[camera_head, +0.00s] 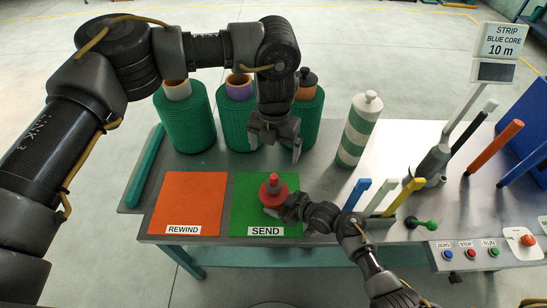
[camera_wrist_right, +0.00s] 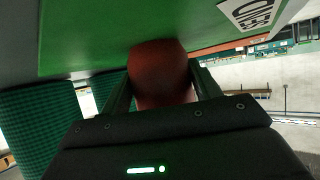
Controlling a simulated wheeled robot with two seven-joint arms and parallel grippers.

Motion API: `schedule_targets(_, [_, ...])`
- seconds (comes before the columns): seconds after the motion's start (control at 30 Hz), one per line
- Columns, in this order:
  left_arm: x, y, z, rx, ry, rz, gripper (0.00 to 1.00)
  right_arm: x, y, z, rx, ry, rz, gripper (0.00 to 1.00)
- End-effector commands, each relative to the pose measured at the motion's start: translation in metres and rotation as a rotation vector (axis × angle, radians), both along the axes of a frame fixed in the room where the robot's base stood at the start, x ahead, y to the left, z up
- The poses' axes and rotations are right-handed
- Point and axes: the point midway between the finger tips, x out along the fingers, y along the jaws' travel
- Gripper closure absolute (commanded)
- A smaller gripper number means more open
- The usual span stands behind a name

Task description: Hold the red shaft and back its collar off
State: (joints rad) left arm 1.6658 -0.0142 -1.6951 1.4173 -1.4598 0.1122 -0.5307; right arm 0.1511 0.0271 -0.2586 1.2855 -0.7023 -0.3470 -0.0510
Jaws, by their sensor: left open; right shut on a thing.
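The red shaft (camera_head: 272,187) stands upright on the green SEND mat (camera_head: 240,222). It has a narrow top above a wider red part, which I take for the collar, though the parts are too small to tell apart surely. My right gripper (camera_head: 276,208) is shut on the red shaft low on its near side. In the right wrist view the red body (camera_wrist_right: 158,70) sits between both fingers, which hide its sides. My left gripper (camera_head: 275,146) is open and empty, pointing down above and behind the red shaft, apart from it.
Green net rolls (camera_head: 187,120) stand along the back edge, close to my left gripper. The orange REWIND mat (camera_head: 188,200) is bare. Blue, pale and yellow upright bars (camera_head: 404,196) stand right of my right gripper.

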Motion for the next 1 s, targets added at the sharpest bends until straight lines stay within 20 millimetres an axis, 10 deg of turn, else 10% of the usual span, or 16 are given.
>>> schedule_targets(0.37, [-0.0002,0.0003,0.0078,0.000,0.000,0.000,0.06,-0.0018,-0.0027,-0.0049,-0.008,0.009,-0.001,0.74])
schedule_targets(0.4, [-0.0001,0.0003,0.0078,0.001,0.000,0.000,0.06,-0.0018,-0.0027,-0.0049,-0.008,0.009,-0.001,0.35])
schedule_targets(0.57, [-0.0002,0.0004,0.0078,0.000,0.000,0.001,0.06,-0.0012,-0.0016,-0.0032,-0.006,0.006,-0.001,0.14])
schedule_targets(1.0, [-0.0001,0.0005,0.0081,0.001,0.000,0.000,0.06,-0.0063,-0.0098,0.0047,-0.002,0.000,0.000,0.12])
